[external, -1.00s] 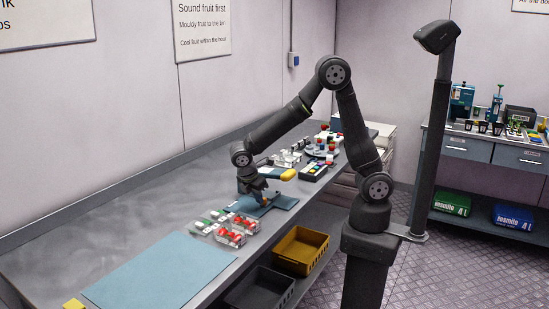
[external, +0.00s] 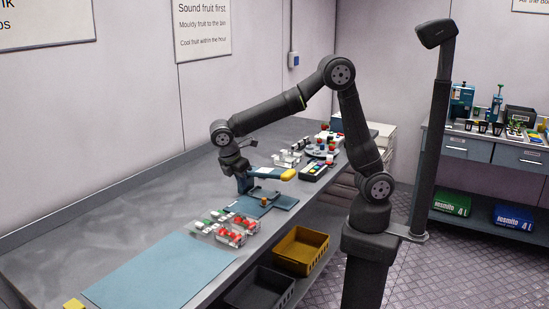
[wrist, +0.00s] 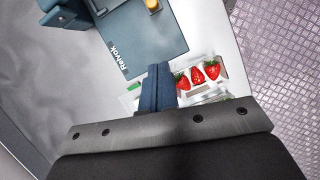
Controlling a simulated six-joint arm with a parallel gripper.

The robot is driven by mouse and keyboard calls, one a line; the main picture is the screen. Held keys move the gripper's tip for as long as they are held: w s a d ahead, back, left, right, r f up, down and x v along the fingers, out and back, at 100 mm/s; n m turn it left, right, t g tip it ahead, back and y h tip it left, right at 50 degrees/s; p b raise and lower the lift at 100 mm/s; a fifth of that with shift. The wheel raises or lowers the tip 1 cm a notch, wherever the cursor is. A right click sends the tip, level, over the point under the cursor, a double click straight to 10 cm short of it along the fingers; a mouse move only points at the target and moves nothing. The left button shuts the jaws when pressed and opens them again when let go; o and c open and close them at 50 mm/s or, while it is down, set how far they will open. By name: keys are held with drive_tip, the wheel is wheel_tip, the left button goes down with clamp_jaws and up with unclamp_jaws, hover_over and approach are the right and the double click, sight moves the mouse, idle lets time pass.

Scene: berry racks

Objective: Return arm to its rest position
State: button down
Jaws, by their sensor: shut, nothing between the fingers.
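My gripper (external: 240,168) hangs above the bench, over the left side of the blue mat (external: 283,202). In the wrist view its two dark blue fingers (wrist: 157,88) are pressed together with nothing between them. The arm is bent at the elbow and reaches left from its base. Clear punnets of red strawberries (external: 231,235) stand in front of the mat; they also show beside the fingertips in the wrist view (wrist: 198,75). A small yellow-orange cylinder (external: 263,201) stands on the mat, apart from my gripper.
A blue device with a yellow end (external: 288,175) stands by the mat, close to my gripper. Racks and small items (external: 318,150) fill the far bench end. A pale blue sheet (external: 160,270) lies at the near end. Yellow (external: 300,250) and black (external: 262,288) crates sit below the bench's front edge.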

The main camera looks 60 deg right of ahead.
approach(262, 205)
drive_tip(key=f, duration=0.1)
drive_tip(key=a+f, duration=0.1)
drive_tip(key=f, duration=0.1)
drive_tip(key=a+f, duration=0.1)
drive_tip(key=shift+w+a+f, duration=0.15)
drive_tip(key=shift+a+f, duration=0.05)
drive_tip(key=shift+s+d+f, duration=0.1)
drive_tip(key=shift+d, duration=0.5)
drive_tip(key=shift+s+d+f, duration=0.15)
drive_tip(key=shift+d, duration=0.5)
drive_tip(key=shift+s+d, duration=0.2)
drive_tip(key=shift+d, duration=0.7)
